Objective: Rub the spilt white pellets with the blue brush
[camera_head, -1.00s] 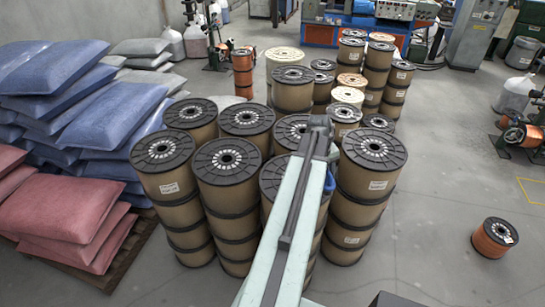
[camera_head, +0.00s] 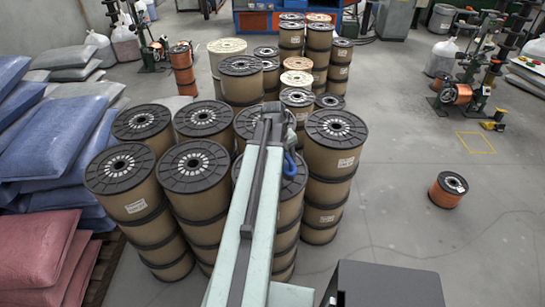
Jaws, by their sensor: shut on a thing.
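My pale green arm reaches up the middle of the view over the spools. Its dark end bends down on the far side, and my gripper (camera_head: 291,143) shows only in part there, its fingers mostly hidden behind the arm. A small curved blue piece, seemingly part of the blue brush (camera_head: 290,164), shows just right of the arm below the dark end, held up in front of a spool top. The rest of the brush is hidden. I cannot make out any white pellets in the view.
Blue sacks (camera_head: 47,150) and red sacks (camera_head: 38,245) are piled at left.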

